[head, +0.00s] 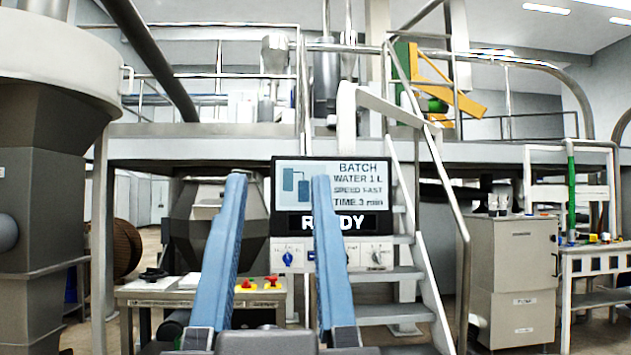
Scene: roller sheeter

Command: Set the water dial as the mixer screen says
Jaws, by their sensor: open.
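The mixer screen (300,190) stands ahead of me near the middle and reads "BATCH", "WATER 1 L", "SPEED FAST", "TIME 3 min". A bar under it reads "READY", partly covered by my right finger. The white dial panel (302,252) is below the screen. A blue dial (287,258) is at its left and a dark dial (377,257) at its right. The dial labels and exact settings are too small to read. My gripper (279,177) is open and empty, its two long blue fingers apart in front of the screen and panel. The right finger hides the panel's middle.
A table (140,298) with red and yellow buttons (257,284) stands left of and below the panel. Stairs (395,312) with railings rise just right. A grey cabinet (512,265) is farther right, a large grey machine (40,190) at far left.

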